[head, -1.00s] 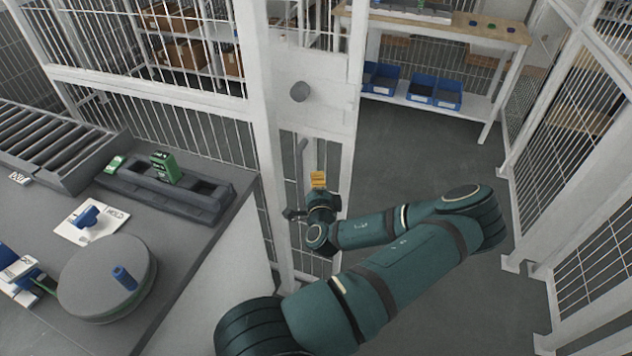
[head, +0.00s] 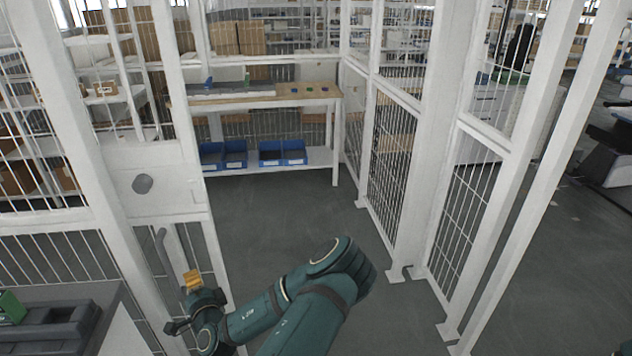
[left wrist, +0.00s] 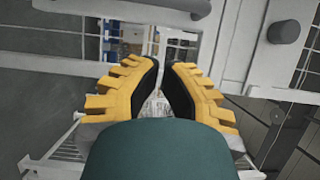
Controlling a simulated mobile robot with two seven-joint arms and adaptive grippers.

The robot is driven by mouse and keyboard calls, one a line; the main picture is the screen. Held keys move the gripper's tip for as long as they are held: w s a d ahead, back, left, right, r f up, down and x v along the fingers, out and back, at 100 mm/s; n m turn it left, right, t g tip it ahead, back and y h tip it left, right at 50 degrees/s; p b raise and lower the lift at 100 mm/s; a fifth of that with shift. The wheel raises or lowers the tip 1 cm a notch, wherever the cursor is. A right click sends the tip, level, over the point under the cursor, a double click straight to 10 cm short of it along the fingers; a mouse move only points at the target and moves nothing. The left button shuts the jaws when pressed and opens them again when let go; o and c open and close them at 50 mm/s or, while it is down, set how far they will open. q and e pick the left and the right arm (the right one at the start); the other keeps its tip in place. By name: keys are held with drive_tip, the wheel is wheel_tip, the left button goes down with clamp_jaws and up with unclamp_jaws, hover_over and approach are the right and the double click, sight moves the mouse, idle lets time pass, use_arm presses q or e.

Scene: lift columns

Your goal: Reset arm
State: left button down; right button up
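My left gripper (head: 192,279), with yellow fingers, is at the lower left of the head view, in front of a white gate post. In the left wrist view its fingers (left wrist: 161,66) have black pads. The tips nearly meet, with a slim gap and nothing gripped between them. A grey pull handle (head: 163,250) stands close behind the gripper in the head view; I cannot tell if they touch. The white gate panel (head: 155,176) carries a round grey knob (head: 142,183), which also shows in the left wrist view (left wrist: 284,32). My right gripper is not in view.
A workbench (head: 290,91) with blue bins (head: 283,153) on its lower shelf stands at the back. White mesh fence panels (head: 392,160) line the right. The grey floor (head: 290,220) between is clear. A grey counter (head: 95,290) is at lower left.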

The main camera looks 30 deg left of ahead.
use_arm(q)
drive_tip(key=s+d+f+n+g+h, duration=0.3)
drive_tip(key=d+f+h, duration=0.1)
drive_tip(key=d+f, duration=0.45)
drive_tip(key=s+d+f+n+g+h, duration=0.2)
drive_tip(key=d+f+n+h, duration=0.15)
drive_tip(key=d+f, duration=0.45)
drive_tip(key=d+r+g+h, duration=0.1)
drive_tip(key=d+h, duration=0.5)
drive_tip(key=d, duration=0.8)
drive_tip(key=d+r+n+g+h, duration=0.1)
drive_tip(key=d+r+h, duration=0.3)
drive_tip(key=d, duration=1)
drive_tip(key=shift+s+h, duration=0.45)
drive_tip(key=shift+h, duration=0.5)
